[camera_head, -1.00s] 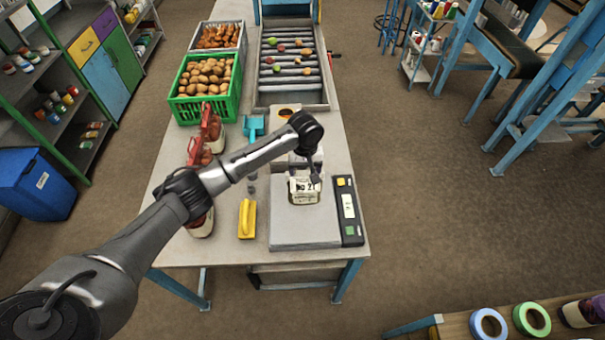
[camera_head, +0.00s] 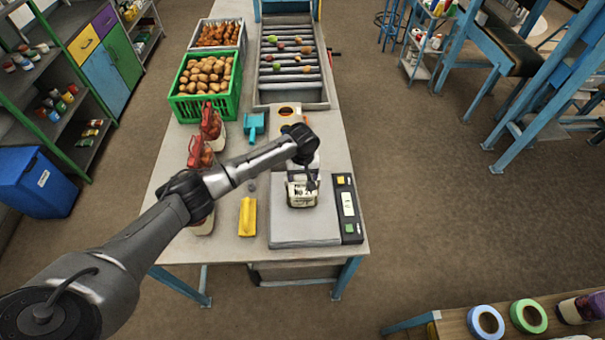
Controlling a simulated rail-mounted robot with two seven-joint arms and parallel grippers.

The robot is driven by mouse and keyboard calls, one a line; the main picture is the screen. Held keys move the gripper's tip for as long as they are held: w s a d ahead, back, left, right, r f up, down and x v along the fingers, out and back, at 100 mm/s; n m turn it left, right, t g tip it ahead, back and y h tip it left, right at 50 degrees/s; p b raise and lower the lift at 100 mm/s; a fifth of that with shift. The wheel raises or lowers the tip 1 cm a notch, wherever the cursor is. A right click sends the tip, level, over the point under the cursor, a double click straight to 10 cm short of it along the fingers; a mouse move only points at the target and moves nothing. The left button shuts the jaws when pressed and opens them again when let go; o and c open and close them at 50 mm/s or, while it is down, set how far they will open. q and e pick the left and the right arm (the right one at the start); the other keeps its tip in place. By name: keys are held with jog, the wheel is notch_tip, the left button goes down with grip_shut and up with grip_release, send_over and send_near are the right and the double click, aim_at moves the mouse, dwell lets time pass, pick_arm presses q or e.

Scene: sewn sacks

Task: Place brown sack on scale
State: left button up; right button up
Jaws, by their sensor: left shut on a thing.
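A small pale, cream-and-brown sack (camera_head: 301,196) with dark print is over the grey plate of the scale (camera_head: 301,232), towards its far part. The scale's dark panel (camera_head: 347,208) with a pale display is along its right side. My left gripper (camera_head: 303,181) points down from above and is shut on the top of the sack. The fingertips are small and partly hidden by the wrist. I cannot tell whether the sack's bottom touches the plate. My right gripper is not in view.
A yellow-handled tool (camera_head: 247,217) lies left of the scale. A teal scoop (camera_head: 254,125), a green potato crate (camera_head: 206,86) and a roller conveyor (camera_head: 291,69) are farther back.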

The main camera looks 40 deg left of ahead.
pick_arm(q)
jog(key=o, duration=1.7)
jog(key=shift+c, duration=0.2)
notch_tip(320, 180, up, 12)
jog(key=shift+r+b, duration=0.1)
jog(key=shift+b, duration=0.7)
jog(key=s+d+f+m+t+h, duration=0.15)
jog(key=s+d+f+m, duration=0.65)
jog(key=s+d+f, duration=0.9)
jog(key=s+a+r+m+t, duration=0.1)
jog(key=s, duration=0.8)
jog(key=s+a+r+m+t+y, duration=0.1)
jog(key=s+r, duration=0.1)
jog(key=s, duration=0.8)
jog(key=shift+s+a+r+m, duration=0.15)
jog(key=shift+s+a+m, duration=0.1)
jog(key=shift+m, duration=0.15)
